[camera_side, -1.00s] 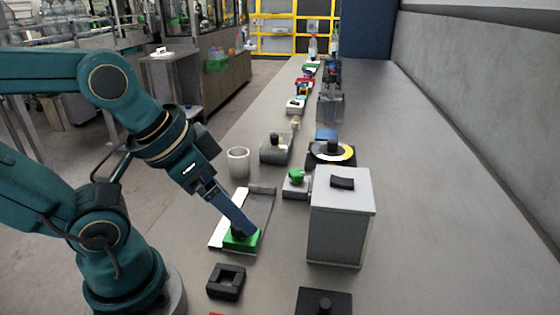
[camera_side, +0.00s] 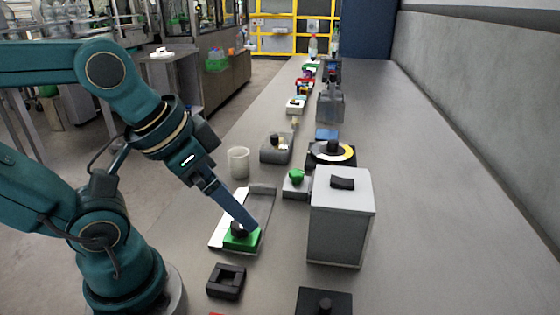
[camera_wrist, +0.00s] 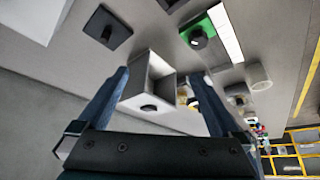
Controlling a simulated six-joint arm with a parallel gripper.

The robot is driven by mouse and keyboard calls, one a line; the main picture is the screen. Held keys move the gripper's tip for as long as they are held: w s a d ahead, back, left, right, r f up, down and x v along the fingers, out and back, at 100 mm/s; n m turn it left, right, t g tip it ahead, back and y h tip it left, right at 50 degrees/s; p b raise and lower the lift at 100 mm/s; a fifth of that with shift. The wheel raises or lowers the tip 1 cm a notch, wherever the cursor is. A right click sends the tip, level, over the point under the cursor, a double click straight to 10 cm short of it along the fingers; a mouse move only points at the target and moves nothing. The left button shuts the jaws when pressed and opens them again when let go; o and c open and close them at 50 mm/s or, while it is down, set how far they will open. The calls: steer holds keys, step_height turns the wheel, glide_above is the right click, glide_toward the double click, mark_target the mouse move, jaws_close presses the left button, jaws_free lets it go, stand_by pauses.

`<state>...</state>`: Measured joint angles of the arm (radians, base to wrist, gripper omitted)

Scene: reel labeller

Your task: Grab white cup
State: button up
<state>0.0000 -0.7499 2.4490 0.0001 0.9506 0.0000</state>
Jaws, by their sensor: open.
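The white cup (camera_side: 238,162) stands upright on the bench near its left edge, beyond the tray. In the wrist view the cup (camera_wrist: 258,77) is right of my gripper's fingers. My gripper (camera_side: 252,224) is over the green block with a black knob (camera_side: 240,238), apart from the cup. In the wrist view my gripper (camera_wrist: 162,80) has its two blue fingers spread wide with nothing held between them. The side view does not show clearly whether a fingertip touches the block.
A grey box with a black handle (camera_side: 338,222) stands right of my gripper. A black square frame (camera_side: 226,281) lies in front. A green-topped button (camera_side: 296,182) and a grey block (camera_side: 276,149) stand near the cup. The bench's right side is clear.

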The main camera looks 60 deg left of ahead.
step_height(320, 180, up, 4)
steer(key=n+t+y, duration=0.3)
steer(key=n+y, duration=0.6)
glide_above(242, 155)
steer(key=s+d, duration=0.3)
step_height(242, 155, down, 16)
steer(key=shift+s+f, duration=0.1)
steer(key=shift+f, duration=0.05)
steer(key=shift+w+a+f, duration=0.15)
steer(key=shift+w+f, duration=0.05)
steer(key=shift+f, duration=0.1)
steer(key=shift+x, duration=2.25)
steer(key=shift+c, duration=0.3)
